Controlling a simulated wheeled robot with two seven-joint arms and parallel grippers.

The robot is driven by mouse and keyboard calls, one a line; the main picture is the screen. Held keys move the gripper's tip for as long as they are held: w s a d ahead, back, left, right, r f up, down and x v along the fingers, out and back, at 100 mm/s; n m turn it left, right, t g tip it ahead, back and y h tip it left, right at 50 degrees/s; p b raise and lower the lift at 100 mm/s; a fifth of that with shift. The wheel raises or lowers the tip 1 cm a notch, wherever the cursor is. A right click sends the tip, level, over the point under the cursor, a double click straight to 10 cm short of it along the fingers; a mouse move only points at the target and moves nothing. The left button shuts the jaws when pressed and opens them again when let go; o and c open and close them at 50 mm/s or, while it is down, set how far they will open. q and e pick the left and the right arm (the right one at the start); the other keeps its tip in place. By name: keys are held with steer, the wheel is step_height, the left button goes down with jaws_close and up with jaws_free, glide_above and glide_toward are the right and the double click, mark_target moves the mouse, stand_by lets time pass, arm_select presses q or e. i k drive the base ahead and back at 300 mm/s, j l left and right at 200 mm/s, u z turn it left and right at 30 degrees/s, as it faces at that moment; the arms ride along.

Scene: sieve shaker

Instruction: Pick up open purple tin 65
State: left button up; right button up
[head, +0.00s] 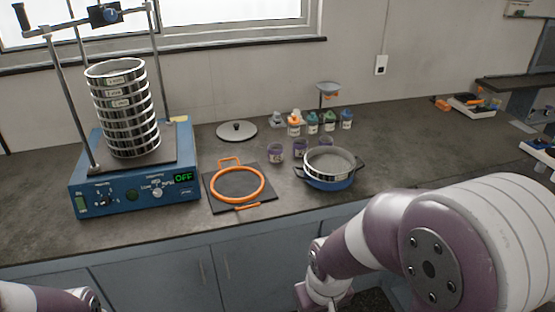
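Small open purple tins stand on the dark worktop between the orange ring and the blue pan. One purple tin (275,153) is at the left and another purple tin (300,149) stands just right of it. A further purplish tin (326,140) shows partly behind the pan. Their labels are too small to read, so I cannot tell which is 65. My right arm comes in from the right and bends down in front of the counter; its gripper is below the frame. Only a bit of my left arm shows at the bottom left; its gripper is out of view.
A blue sieve shaker (133,193) with a tall sieve stack (125,110) stands left. An orange ring (237,197) lies on a dark mat. A blue pan (331,181) holds a sieve. Several lidded jars (312,123) and a round lid (237,131) are behind. The right worktop has free room.

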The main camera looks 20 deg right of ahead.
mark_target(275, 153)
steer(key=i+l, duration=0.2)
steer(key=l, duration=0.2)
steer(key=i+l, duration=0.25)
steer(key=l, duration=0.15)
steer(key=i+l, duration=0.2)
steer(key=l, duration=0.2)
steer(key=i+l, duration=0.2)
steer(key=l, duration=0.25)
steer(key=i+l, duration=0.2)
steer(key=l, duration=0.2)
steer(key=i+l, duration=0.25)
steer(key=l, duration=0.15)
steer(key=i+l, duration=0.2)
steer(key=l, duration=0.2)
